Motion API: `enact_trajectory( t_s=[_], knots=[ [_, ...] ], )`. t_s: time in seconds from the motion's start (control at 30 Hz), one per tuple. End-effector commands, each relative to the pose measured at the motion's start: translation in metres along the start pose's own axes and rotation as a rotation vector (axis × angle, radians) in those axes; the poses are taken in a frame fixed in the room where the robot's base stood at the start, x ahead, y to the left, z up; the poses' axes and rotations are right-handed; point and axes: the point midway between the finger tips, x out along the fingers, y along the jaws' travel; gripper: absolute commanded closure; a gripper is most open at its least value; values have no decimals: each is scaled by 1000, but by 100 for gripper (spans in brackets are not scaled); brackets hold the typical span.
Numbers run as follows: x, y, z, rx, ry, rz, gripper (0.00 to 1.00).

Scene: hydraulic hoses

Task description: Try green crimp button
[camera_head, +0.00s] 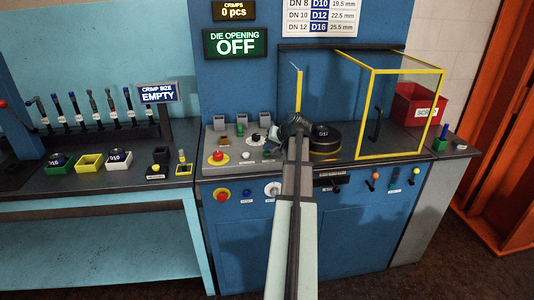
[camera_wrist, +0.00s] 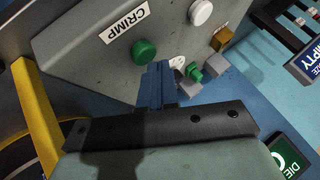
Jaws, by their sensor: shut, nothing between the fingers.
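The green crimp button (camera_wrist: 144,52) is a round green cap on the sloping grey panel (camera_wrist: 85,60) in the wrist view. The white CRIMP label (camera_wrist: 126,26) is above it. My gripper (camera_wrist: 158,68) is shut and empty. Its fingertips appear just below and right of the button in the wrist view. I cannot tell whether they touch it. In the head view my arm reaches over the blue machine (camera_head: 345,225), and I cannot pick out the crimp button there with certainty.
A white button (camera_wrist: 201,12) is near the green one. A red mushroom button (camera_head: 218,156) is on the console's left. A black D17 die (camera_head: 322,135) and a yellow-framed guard (camera_head: 362,115) are to the right. The sign (camera_head: 236,43) reads DIE OPENING OFF; the counter (camera_head: 233,10) reads 0 pcs.

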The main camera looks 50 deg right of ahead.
Motion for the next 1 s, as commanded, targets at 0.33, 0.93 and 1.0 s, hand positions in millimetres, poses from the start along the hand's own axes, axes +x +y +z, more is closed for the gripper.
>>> enact_trajectory(
  t_s=[0.33,0.93,1.0],
  knots=[
    [1,1,1,0,0,0,100],
    [5,4,4,0,0,0,100],
    [5,4,4,1,0,0,100]
  ],
)
